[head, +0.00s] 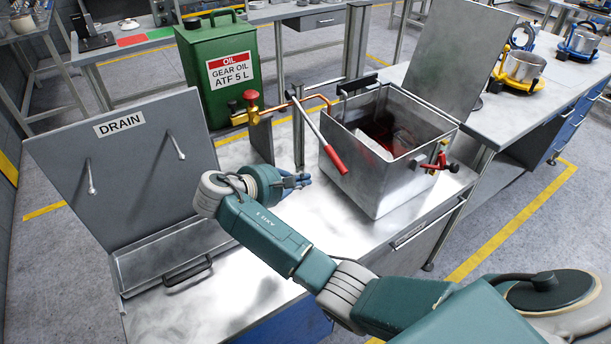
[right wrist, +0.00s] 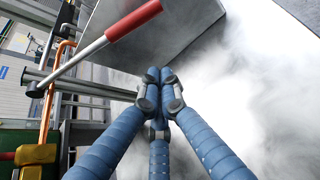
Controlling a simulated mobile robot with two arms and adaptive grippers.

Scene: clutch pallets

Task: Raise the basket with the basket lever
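The basket lever, a metal rod with a red grip (head: 333,158), slants from a pivot at the tank's left down across its front left side. Its red grip (right wrist: 133,19) also shows at the top of the right wrist view. The open metal tank (head: 376,187) stands on the bench. Inside it are dark and red areas and a pale piece; I cannot make out the basket clearly. My right gripper (head: 304,180) is left of the lever's grip, low over the bench and apart from it. Its blue fingers (right wrist: 160,78) come together, empty. My left gripper is out of view.
A raised DRAIN lid (head: 125,160) stands at left over a shallow tray. A green oil can (head: 220,65) stands behind. A copper pipe with a red knob (head: 250,97) is near the lever. A red valve (head: 437,160) sticks out at the tank's right. The tank's lid (head: 458,55) is up.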

